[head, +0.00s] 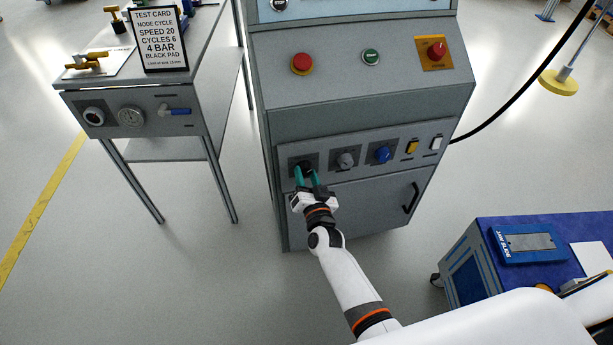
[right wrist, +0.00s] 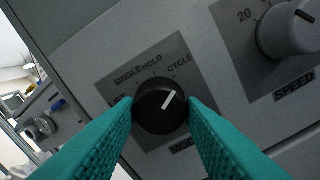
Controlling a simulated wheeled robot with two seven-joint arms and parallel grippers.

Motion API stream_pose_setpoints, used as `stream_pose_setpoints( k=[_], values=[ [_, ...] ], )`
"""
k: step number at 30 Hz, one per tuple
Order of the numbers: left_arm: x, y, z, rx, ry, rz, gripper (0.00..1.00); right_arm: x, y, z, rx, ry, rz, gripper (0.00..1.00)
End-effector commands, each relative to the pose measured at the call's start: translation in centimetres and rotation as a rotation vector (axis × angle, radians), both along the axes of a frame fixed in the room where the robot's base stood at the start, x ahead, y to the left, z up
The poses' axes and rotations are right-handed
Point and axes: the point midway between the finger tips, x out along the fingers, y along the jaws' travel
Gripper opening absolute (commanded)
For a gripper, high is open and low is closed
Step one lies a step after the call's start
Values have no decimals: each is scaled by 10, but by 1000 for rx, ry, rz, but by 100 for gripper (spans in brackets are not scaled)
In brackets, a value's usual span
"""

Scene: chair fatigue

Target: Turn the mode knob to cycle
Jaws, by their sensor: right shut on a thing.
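The black round mode knob (right wrist: 160,106) sits on a grey plate marked SINGLE, HOLD and CYCLE, with MODE below it. Its white pointer line slants up and to the right, toward the CYCLE side. In the head view the knob (head: 305,167) is at the left end of the control row, partly hidden by my fingers. My right gripper (head: 308,177) has teal fingers closed on the knob from both sides, as its wrist view (right wrist: 160,115) also shows. A further label left of the knob is partly covered. My left gripper is not in view.
The grey speed knob (right wrist: 288,30) is right of the mode knob; a blue knob (head: 382,154) and switches follow. A red emergency button (head: 302,63) is above. The test card (head: 158,40) stands on the left bench. A blue-topped cart (head: 545,215) is at lower right.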

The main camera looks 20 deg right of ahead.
Motion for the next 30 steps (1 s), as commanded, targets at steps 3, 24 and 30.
stream_pose_setpoints(
  k=[3,24,30],
  values=[
    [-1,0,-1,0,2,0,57,0,0,-1,6,1,-1,13],
    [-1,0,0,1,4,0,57,-5,0,0,4,1,0,57],
    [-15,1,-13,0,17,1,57,-37,3,0,4,3,0,57]
  ],
)
